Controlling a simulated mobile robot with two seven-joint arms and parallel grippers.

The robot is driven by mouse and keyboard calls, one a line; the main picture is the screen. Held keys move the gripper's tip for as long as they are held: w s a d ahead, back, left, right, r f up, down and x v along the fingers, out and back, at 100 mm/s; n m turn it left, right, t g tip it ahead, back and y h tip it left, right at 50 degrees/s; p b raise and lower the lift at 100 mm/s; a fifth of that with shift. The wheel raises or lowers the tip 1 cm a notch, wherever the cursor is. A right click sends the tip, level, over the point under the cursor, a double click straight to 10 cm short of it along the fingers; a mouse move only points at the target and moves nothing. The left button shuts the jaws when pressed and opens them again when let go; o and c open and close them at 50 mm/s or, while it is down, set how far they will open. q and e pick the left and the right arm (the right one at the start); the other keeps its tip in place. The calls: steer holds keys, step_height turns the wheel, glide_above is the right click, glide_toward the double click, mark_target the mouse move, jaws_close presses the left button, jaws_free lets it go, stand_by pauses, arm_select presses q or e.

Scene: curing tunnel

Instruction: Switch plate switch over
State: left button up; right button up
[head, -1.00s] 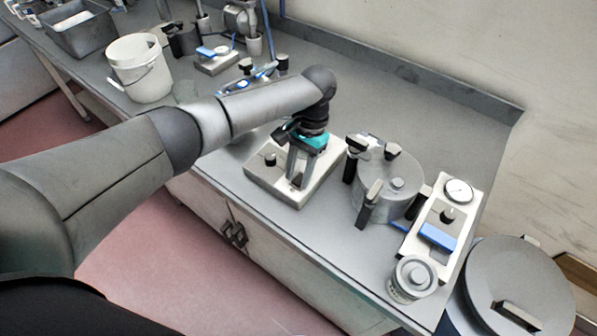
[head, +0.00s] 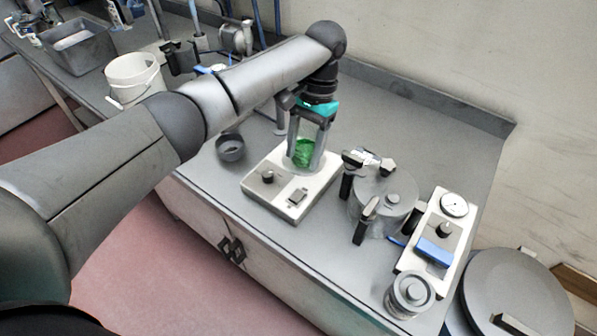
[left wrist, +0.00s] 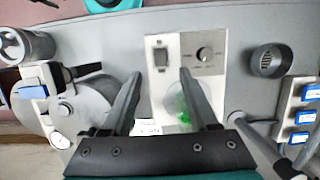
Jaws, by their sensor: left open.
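The white plate unit (head: 262,196) stands on the bench, with a black knob (head: 267,177) and a small grey switch (head: 297,196) on its front. In the left wrist view, the switch (left wrist: 161,57) lies between my fingertips, and the knob (left wrist: 205,54) is right of them. I cannot tell which way the switch is set. A clear vessel with green contents (head: 303,153) stands on the back of the plate, partly covered by my fingers. My left gripper (head: 306,160) is open and empty, pointing down above the unit, behind the switch. My right gripper is not in view.
A grey round pot (head: 385,203) with black clamps stands close on the right. Beyond it are a white gauge unit (head: 455,227) and a metal canister (head: 410,294). A dark cup (head: 230,148) is left of the plate.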

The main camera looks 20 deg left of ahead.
arm_select(q)
steer(key=shift+v, duration=2.25)
